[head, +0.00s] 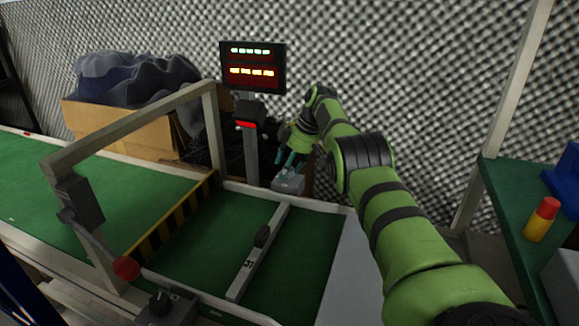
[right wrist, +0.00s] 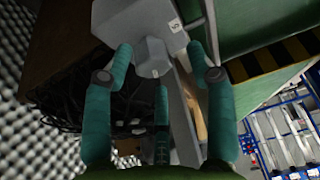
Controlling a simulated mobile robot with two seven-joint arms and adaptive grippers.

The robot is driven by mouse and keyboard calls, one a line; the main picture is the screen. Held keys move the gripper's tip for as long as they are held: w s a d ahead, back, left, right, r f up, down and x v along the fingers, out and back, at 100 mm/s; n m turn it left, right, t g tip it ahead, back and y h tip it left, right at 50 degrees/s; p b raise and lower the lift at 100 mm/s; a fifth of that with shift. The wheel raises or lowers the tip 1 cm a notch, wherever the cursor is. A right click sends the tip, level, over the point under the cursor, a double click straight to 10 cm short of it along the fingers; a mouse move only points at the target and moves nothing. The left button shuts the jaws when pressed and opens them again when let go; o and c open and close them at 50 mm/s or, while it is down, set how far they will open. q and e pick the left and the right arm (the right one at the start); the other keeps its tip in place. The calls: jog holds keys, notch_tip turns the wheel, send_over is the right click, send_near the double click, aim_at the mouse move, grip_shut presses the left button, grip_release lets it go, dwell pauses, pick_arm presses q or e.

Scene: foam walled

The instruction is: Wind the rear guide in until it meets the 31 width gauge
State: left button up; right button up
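A pale bar marked 31 (head: 248,264), with a dark block on top, lies across the green bed; I take it for the width gauge. A pale rail (head: 318,206) runs along the bed's rear edge near its far end; I cannot tell if it touches. A grey box (head: 288,182) stands behind that rail. In the right wrist view the box (right wrist: 138,32) carries a small white label and a stubby grey knob (right wrist: 153,62). My right gripper (head: 290,160) is over the box, its teal fingers (right wrist: 160,85) spread around the knob, apart from it. My left gripper is out of view.
A pale frame (head: 130,130) with a red-knobbed lever (head: 126,268) spans the belt at the left. A display (head: 252,68) stands behind on a post, beside a cardboard box (head: 120,130). A green table (head: 500,200) holds a yellow and red cylinder (head: 542,220) at the right.

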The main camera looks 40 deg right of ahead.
jog(key=shift+s+d+f, duration=0.1)
jog(key=shift+s+d, duration=0.05)
jog(key=shift+s+d+r, duration=0.25)
jog(key=shift+r, duration=0.4)
jog(key=v, duration=1)
jog(key=shift+r, duration=0.35)
jog(key=shift+a, duration=0.1)
